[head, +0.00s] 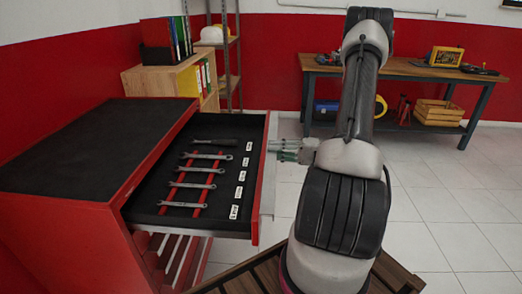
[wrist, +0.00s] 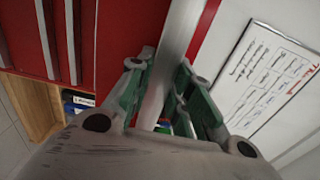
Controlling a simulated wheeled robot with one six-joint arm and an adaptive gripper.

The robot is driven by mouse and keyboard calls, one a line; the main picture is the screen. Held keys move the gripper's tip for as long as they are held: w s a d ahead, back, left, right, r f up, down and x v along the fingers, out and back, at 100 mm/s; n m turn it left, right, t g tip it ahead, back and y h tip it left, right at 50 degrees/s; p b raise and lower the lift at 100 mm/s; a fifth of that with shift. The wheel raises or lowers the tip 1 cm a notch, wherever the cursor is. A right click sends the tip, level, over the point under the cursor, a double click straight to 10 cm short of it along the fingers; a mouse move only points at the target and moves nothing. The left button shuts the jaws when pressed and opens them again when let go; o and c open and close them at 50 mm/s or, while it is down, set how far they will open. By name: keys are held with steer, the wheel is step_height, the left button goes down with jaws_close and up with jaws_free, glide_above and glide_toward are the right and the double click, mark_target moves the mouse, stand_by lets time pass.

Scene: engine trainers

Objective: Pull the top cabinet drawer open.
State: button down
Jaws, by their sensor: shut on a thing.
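The red tool cabinet (head: 55,220) stands at the left with a black top. Its top drawer (head: 215,222) is pulled well out and shows several wrenches and a dark-handled tool in a black tray with white labels. My gripper (head: 275,151) is at the drawer's front edge, on the right side of the drawer. In the wrist view, the green-padded fingers (wrist: 163,90) are closed on the pale drawer handle (wrist: 172,55), which runs between them. The red drawer front lies behind it. The exact contact is partly hidden by the fingers.
Lower drawers (head: 175,262) below are closed or nearly so. A wooden shelf (head: 165,80) with binders stands behind the cabinet. A workbench (head: 405,70) with a yellow device and a crate is along the back wall. The tiled floor between is clear.

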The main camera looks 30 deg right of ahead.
steer(key=shift+f+v, duration=0.1)
steer(key=shift+v, duration=0.7)
steer(key=shift+f+v, duration=0.15)
steer(key=shift+v, duration=0.7)
steer(key=shift+s+a, duration=0.1)
steer(key=c, duration=1.4)
jaws_free()
steer(key=shift+o, duration=0.2)
steer(key=shift+r, duration=0.1)
steer(key=v, duration=1.2)
